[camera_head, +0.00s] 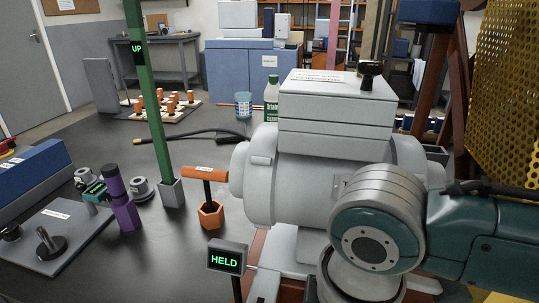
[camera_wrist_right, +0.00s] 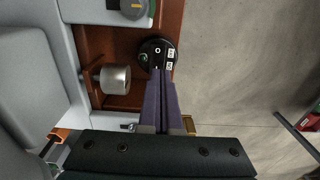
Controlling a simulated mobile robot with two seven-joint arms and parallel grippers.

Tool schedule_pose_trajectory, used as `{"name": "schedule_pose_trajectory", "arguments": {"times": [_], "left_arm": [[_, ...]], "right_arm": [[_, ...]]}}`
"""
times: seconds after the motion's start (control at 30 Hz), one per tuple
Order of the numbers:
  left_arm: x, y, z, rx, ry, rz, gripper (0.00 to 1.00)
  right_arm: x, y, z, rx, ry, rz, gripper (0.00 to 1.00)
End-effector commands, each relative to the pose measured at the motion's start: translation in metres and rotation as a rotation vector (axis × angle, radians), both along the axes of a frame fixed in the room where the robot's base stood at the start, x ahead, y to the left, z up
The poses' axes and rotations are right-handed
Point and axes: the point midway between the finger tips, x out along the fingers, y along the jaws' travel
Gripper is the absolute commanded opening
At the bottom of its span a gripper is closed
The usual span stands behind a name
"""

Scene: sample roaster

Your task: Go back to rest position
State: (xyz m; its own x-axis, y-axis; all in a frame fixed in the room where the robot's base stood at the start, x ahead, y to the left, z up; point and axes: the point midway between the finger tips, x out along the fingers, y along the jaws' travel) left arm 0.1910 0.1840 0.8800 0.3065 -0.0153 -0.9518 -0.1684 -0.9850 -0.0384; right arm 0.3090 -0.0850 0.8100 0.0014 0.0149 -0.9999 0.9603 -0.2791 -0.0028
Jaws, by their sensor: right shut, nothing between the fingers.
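My right arm reaches in from the right of the head view, in front of the grey sample roaster (camera_head: 325,165); its gripper is hidden there. In the right wrist view my right gripper (camera_wrist_right: 161,74) is shut and empty, its two purple fingers together. The fingertips overlap the lower edge of a round black knob (camera_wrist_right: 157,48) with small white labels on the brown base (camera_wrist_right: 122,22). I cannot tell whether they touch it. A metal cylinder (camera_wrist_right: 115,80) sits left of the fingers. My left gripper is in neither view.
A "HELD" display (camera_head: 227,258) stands before the roaster. An orange T-handle (camera_head: 206,176), a green post (camera_head: 149,100) marked "UP" and a purple upright piece (camera_head: 121,203) stand on the dark table. A yellow perforated panel (camera_head: 505,95) is at right. Grey floor (camera_wrist_right: 235,70) lies right of the base.

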Motion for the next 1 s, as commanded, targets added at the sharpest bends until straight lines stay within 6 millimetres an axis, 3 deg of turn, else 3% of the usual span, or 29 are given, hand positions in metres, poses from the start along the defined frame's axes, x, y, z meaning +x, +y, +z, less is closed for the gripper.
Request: {"name": "schedule_pose_trajectory", "arguments": {"times": [0.13, 0.2, 0.33, 0.5, 0.87, 1.0], "left_arm": [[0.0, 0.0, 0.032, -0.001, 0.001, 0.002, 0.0], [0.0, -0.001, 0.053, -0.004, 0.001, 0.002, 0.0], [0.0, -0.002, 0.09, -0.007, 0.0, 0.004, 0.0], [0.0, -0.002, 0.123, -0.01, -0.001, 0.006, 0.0], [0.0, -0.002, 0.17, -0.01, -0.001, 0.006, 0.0], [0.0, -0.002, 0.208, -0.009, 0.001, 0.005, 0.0]], "right_arm": [[-0.031, 0.039, 0.036, 0.128, 0.006, -0.04, 0.0], [-0.047, 0.058, 0.066, 0.215, -0.004, -0.107, 0.0], [-0.064, 0.065, 0.124, 0.339, -0.044, -0.328, 0.0], [-0.075, 0.022, 0.173, 0.362, -0.114, -0.645, 0.0], [-0.123, -0.102, 0.241, 0.168, -0.26, -1.123, 0.0], [-0.119, -0.1, 0.279, 0.175, -0.261, -1.114, 0.0]]}}
